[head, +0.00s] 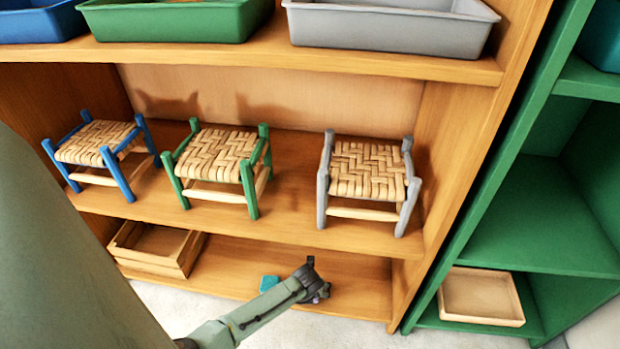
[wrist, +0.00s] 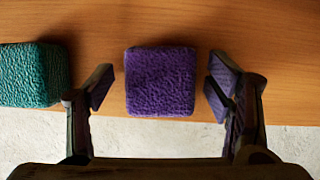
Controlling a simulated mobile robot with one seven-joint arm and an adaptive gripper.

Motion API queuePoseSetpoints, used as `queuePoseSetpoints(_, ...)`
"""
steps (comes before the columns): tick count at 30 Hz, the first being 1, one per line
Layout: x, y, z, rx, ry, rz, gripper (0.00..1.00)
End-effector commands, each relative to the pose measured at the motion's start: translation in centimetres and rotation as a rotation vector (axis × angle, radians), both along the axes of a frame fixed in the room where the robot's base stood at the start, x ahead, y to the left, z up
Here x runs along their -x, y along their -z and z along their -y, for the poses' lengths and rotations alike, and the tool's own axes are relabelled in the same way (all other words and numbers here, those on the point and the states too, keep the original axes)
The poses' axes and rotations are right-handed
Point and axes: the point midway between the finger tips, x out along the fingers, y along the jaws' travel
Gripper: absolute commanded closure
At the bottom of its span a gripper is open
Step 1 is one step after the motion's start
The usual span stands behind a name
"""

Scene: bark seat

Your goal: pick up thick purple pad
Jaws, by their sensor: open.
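The thick purple pad (wrist: 160,81) is a square, rough-textured block on a wooden shelf, near the shelf's front edge in the wrist view. My gripper (wrist: 160,85) is open, with one finger on each side of the pad and a visible gap on both sides. The pad looks level and apart from the fingers. In the head view my gripper (head: 318,290) is at the front of the lowest shelf; the purple pad is hidden or cannot be made out there.
A teal pad (wrist: 32,75) sits left of my gripper, close to the left finger; it also shows in the head view (head: 269,283). A wooden crate (head: 157,249) is further left on the lowest shelf (head: 235,268). Small woven stools (head: 368,172) stand on the shelf above.

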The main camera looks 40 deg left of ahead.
Motion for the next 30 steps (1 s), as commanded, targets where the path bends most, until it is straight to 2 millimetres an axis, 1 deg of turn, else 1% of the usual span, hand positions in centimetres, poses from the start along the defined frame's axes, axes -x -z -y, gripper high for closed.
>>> queuePoseSetpoints(4, -0.01, -0.08, -0.02, -0.001, 0.0, 0.001, 0.27)
queuePoseSetpoints(5, -0.01, -0.08, -0.02, -0.001, 0.0, 0.001, 0.28)
queuePoseSetpoints(22, 0.0, -0.1, -0.02, -0.001, 0.0, 0.001, 0.66)
queuePoseSetpoints(23, 0.0, -0.1, -0.02, -0.001, 0.0, 0.001, 0.67)
queuePoseSetpoints(30, -0.02, -0.14, -0.02, -0.001, 0.0, 0.001, 0.68)
